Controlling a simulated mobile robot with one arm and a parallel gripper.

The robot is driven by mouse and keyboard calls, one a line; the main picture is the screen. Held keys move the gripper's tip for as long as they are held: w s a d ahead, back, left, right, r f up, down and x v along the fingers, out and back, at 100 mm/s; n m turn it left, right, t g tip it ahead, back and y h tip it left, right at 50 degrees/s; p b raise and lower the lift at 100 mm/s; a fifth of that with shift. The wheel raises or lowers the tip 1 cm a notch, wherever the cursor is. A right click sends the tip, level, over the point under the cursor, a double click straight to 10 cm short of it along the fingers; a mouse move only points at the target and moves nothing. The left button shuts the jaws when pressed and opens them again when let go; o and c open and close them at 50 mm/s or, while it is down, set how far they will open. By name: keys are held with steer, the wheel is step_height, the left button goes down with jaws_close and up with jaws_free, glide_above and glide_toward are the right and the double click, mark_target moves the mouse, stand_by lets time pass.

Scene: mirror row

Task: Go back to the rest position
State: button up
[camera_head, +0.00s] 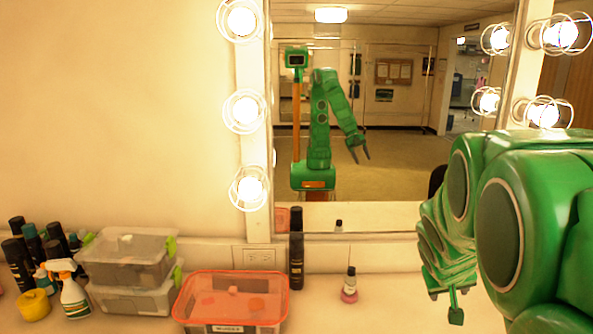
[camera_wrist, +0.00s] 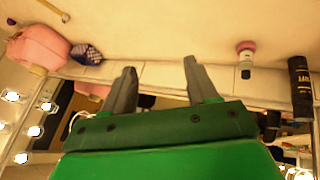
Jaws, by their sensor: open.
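My green arm (camera_head: 520,215) fills the right side of the head view, reaching over the counter's right part. My gripper (camera_wrist: 160,66) shows in the wrist view with two grey fingers spread apart and nothing between them. The wrist view is upside down, with the counter (camera_wrist: 150,25) at its top. The fingers are apart from the pink bottle (camera_wrist: 246,60) and the tall black can (camera_wrist: 300,88). The mirror (camera_head: 400,190) reflects my body and arm, with the open fingers hanging downward. In the head view the fingers themselves are mostly hidden by the arm.
On the counter stand a red-rimmed box (camera_head: 233,300), stacked clear boxes (camera_head: 130,258), a spray bottle (camera_head: 73,300), a black can (camera_head: 296,250) and a pink bottle (camera_head: 349,287). A pink pouch (camera_wrist: 38,48) lies near my gripper. Bulbs (camera_head: 250,188) line the mirror. Counter around the pink bottle is clear.

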steer(key=s+a+g+y, duration=0.1)
steer(key=s+a+g, duration=0.1)
steer(key=s+a, duration=0.4)
steer(key=s+a+g+y, duration=0.2)
steer(key=s+a, duration=0.4)
steer(key=s, duration=0.7)
steer(key=s+a+g+y, duration=0.1)
steer(key=s+a, duration=0.4)
steer(key=s, duration=0.5)
steer(key=shift+s+a+n+g, duration=0.2)
steer(key=shift+a+n+g, duration=0.15)
steer(key=shift+g, duration=0.45)
